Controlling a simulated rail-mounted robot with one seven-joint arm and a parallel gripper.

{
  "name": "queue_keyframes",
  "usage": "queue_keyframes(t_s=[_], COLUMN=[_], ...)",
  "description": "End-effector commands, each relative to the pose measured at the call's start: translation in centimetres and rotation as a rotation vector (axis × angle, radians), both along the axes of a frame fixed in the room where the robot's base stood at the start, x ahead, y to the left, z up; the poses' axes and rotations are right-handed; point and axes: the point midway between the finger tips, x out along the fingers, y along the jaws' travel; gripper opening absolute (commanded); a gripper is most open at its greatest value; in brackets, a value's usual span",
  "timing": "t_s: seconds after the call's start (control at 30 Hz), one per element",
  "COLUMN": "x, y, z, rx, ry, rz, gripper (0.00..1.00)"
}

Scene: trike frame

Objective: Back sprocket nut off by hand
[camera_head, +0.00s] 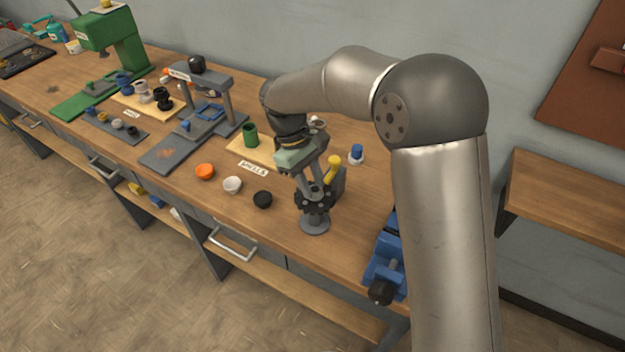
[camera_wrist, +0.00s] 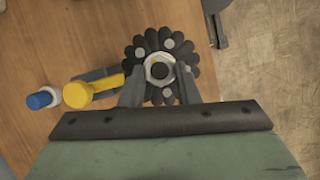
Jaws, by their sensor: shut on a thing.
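The sprocket (camera_wrist: 160,42) is a dark, lobed disc with pale round studs, seen from above in the wrist view. The silver hex nut (camera_wrist: 151,66) sits at its centre, around a dark threaded end. My gripper (camera_wrist: 161,78) points down with one finger on each side of the nut, shut on it. In the head view, my gripper (camera_head: 314,189) is over the dark sprocket (camera_head: 318,203), which sits on a grey stand with a round base (camera_head: 315,225). The nut is hidden there by the fingers.
A yellow-topped part (camera_head: 333,166) on a grey block and a blue-capped item (camera_head: 356,153) stand close behind the stand. A blue vise (camera_head: 383,262) is to the right. Orange (camera_head: 205,171), white (camera_head: 233,184) and black (camera_head: 262,199) caps lie left. The bench front edge is near.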

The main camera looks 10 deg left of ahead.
Motion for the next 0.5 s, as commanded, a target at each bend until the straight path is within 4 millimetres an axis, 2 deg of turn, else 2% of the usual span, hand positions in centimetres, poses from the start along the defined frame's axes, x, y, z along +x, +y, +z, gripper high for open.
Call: queue_keyframes(t_s=[0.5], x=[-0.63], y=[0.03], z=[-0.42], rx=[-0.003], ry=[0.007], rz=[0.434], gripper=[0.06])
